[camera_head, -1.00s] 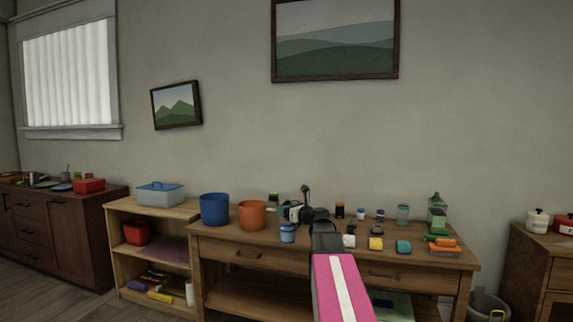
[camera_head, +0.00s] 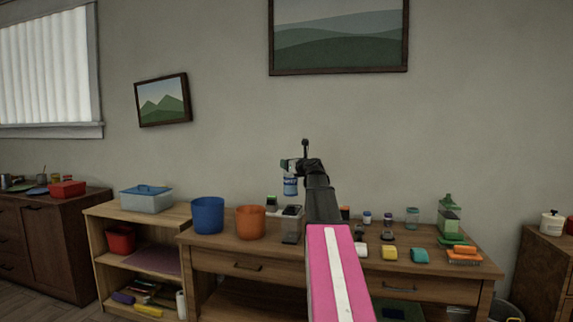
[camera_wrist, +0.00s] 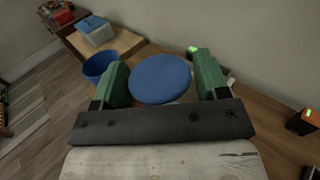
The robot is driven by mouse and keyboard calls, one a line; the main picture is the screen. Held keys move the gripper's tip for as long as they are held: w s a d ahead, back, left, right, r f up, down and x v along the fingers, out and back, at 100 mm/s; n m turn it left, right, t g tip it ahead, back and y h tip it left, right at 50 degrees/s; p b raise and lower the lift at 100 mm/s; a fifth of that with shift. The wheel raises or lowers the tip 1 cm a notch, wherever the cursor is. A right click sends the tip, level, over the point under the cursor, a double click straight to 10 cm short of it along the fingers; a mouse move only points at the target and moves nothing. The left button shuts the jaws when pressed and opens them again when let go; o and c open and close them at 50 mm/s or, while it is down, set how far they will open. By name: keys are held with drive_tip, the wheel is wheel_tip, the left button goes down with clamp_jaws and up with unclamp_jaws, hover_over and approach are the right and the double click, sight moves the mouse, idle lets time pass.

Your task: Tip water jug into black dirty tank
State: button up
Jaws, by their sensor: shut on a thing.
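My gripper (camera_head: 291,165) is raised above the table and shut on a small blue and white container, likely the water jug (camera_head: 290,187). In the wrist view its round blue top (camera_wrist: 160,79) sits between my green fingers. It looks upright; any water inside is hidden. A greyish container with a dark top (camera_head: 291,226) stands on the table below it, apart from it. This may be the black dirty tank, but I cannot tell for sure. My arm hides part of the table to its right.
A blue bucket (camera_head: 208,215) and an orange bucket (camera_head: 250,222) stand left of the greyish container. The air around my gripper is clear.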

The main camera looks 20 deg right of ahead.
sight(292, 186)
idle(0.3)
drive_tip(key=f+n, duration=0.2)
drive_tip(key=n, duration=0.1)
drive_tip(key=f+n, duration=0.5)
drive_tip(key=shift+d+f+n, duration=0.3)
drive_tip(key=shift+f+n, duration=1)
drive_tip(key=shift+f+n, duration=0.2)
drive_tip(key=shift+n, duration=0.2)
drive_tip(key=shift+f, duration=0.1)
